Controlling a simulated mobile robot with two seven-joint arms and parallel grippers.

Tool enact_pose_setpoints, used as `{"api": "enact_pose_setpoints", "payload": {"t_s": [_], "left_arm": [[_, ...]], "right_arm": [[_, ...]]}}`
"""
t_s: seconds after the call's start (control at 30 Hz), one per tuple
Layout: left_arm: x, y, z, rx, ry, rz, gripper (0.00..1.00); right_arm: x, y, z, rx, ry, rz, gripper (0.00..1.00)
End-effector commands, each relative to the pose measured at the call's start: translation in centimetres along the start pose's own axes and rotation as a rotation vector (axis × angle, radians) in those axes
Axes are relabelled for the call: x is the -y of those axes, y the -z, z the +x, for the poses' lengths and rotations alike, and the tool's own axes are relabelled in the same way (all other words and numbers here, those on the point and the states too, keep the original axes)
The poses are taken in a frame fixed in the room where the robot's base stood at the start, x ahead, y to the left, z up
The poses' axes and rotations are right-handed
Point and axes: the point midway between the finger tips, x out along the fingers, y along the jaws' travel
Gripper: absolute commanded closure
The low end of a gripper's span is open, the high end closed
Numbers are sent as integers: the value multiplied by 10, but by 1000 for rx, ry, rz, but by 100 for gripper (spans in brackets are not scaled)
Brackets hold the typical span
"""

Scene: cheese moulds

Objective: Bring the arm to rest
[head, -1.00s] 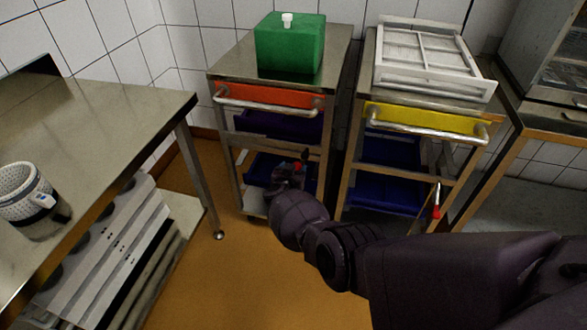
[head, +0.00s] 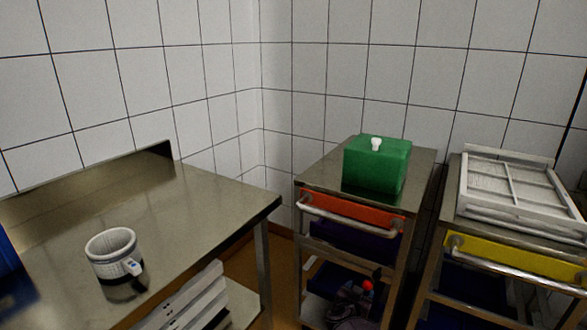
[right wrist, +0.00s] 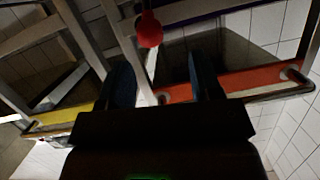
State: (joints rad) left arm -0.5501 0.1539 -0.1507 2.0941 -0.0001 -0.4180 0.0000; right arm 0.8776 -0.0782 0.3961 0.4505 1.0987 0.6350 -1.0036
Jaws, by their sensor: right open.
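My right gripper (head: 352,294) shows low in the head view, dark against the lower shelf of the cart with the orange front. In the right wrist view its two fingers stand apart with nothing between them (right wrist: 160,78). A small red rounded thing (head: 367,285) shows right by the gripper in the head view. A red knob-like thing (right wrist: 150,30) shows beyond the fingers in the right wrist view; I cannot tell what it belongs to. My left gripper is not in view.
A white perforated mould (head: 110,252) stands on the steel table (head: 190,205) at left. A green box (head: 376,168) sits on the orange-fronted cart (head: 325,183). A white framed tray (head: 510,187) lies on the yellow-fronted cart (head: 512,262). Some floor shows between table and cart.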

Motion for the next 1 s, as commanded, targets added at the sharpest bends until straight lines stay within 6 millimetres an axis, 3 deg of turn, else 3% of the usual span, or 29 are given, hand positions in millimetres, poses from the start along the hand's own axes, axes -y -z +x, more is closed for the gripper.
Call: {"api": "enact_pose_setpoints", "payload": {"t_s": [0.1, 0.3, 0.47, 0.6, 0.7, 1.0], "left_arm": [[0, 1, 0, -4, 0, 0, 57], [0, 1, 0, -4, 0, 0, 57], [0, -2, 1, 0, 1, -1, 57], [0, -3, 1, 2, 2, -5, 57], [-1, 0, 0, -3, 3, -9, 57], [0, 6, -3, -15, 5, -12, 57]], "right_arm": [[19, 15, 4, -8, 96, 85, 41], [60, 84, 8, -94, 293, 185, 41], [70, 134, 1, -153, 441, 198, 41], [58, 154, -15, -171, 540, 157, 41], [41, 157, -31, -165, 585, 110, 41], [-31, 133, -97, -96, 624, -67, 41]]}}
